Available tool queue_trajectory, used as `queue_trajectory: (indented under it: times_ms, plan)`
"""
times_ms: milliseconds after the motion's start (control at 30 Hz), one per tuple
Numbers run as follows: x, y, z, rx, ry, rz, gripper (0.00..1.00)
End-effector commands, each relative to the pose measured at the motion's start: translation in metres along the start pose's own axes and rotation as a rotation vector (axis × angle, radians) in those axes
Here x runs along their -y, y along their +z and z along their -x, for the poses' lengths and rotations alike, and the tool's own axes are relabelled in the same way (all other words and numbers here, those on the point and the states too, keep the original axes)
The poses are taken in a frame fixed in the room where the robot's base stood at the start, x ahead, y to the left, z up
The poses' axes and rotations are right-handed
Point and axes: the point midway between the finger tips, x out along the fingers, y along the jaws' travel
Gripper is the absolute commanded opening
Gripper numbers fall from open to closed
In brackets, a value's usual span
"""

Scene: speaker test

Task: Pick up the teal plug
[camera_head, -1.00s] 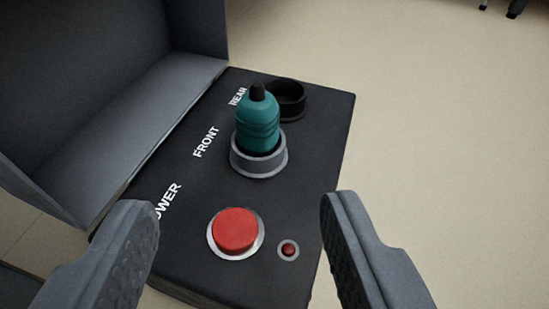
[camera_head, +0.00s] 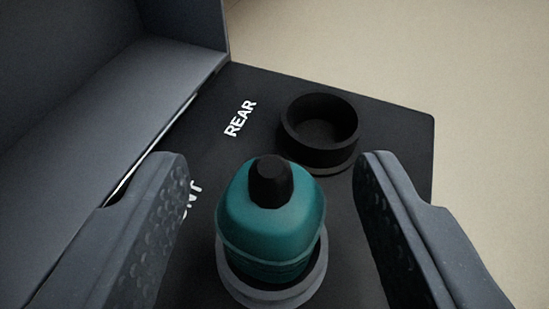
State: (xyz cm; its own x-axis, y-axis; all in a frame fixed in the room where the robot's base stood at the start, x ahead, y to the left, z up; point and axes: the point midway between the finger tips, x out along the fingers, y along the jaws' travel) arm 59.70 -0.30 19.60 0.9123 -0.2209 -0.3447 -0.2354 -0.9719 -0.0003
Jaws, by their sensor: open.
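The teal plug (camera_head: 270,222) has a rounded body and a black tip. It stands upright in a grey ring socket (camera_head: 235,285) on the black panel, beside the partly hidden FRONT label. My gripper (camera_head: 272,165) is open, with one finger on each side of the plug. Clear gaps show between the plug and both fingers. The plug's lower end is hidden inside the socket.
An empty black round socket (camera_head: 320,130) stands behind the plug, near the REAR label (camera_head: 240,118). A grey box wall (camera_head: 110,110) rises at the left of the panel (camera_head: 400,120). Open pale floor (camera_head: 400,45) lies beyond the panel's right edge.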

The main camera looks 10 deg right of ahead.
Motion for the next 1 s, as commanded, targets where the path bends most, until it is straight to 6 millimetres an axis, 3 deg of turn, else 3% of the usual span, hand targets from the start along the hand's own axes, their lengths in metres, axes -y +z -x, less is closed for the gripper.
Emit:
queue_trajectory:
  times_ms: [100, 367, 533, 1000]
  plan:
    - [0.0000, -0.0006, -0.0104, -0.003, 0.001, 0.000, 0.51]
    - [0.0001, -0.0013, -0.0115, -0.002, 0.000, 0.001, 0.51]
    - [0.0002, -0.0010, -0.0113, -0.001, 0.000, 0.001, 0.04]
    - [0.0011, -0.0078, -0.0087, -0.001, -0.001, 0.001, 0.03]
